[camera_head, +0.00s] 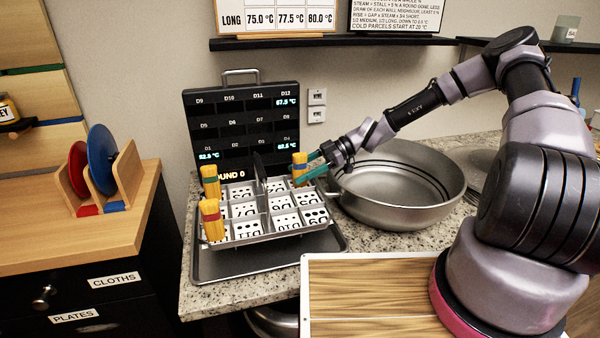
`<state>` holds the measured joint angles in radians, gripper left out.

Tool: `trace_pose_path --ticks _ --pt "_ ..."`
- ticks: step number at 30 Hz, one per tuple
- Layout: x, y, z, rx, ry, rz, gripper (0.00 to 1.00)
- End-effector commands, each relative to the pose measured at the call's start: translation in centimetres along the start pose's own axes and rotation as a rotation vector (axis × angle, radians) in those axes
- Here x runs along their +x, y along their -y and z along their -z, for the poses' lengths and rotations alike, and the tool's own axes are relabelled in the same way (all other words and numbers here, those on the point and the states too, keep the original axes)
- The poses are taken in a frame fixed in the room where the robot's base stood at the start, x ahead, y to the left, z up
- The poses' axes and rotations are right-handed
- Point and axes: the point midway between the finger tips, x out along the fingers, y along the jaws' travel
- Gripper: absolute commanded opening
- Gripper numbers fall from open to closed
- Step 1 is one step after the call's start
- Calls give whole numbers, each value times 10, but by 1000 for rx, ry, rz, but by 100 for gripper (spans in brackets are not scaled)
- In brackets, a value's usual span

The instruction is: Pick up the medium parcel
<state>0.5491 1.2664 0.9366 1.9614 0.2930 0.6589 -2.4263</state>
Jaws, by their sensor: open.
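Three yellow bundled parcels stand upright in a metal tray divided into cells (285,232). One parcel (299,160) is at the back right, one (210,173) at the back left, and one (212,229) at the front left. Dark or coloured bands cross them. I cannot tell from their looks which is the medium one. My gripper (303,175), with teal fingers, is open and reaches in from the right at the back-right parcel. Its fingers overlap that parcel's lower part in the picture. I cannot tell whether they touch it.
A wide steel pot (400,195) stands right of the tray, close under my arm. A dark display panel (240,120) stands behind the tray. A dark upright piece (260,170) rises from the tray's middle. A wooden board (375,285) lies in front.

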Motion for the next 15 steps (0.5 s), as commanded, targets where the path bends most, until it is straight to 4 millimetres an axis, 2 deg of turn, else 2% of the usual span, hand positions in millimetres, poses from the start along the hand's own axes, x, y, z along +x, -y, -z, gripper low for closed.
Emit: trace_pose_path --ticks 8,12,14,15 --pt "3 0 0 1 1 -1 77" --pt "3 0 0 1 0 -1 23" --pt "3 0 0 1 0 -1 0" --pt "3 0 0 1 0 -1 0"
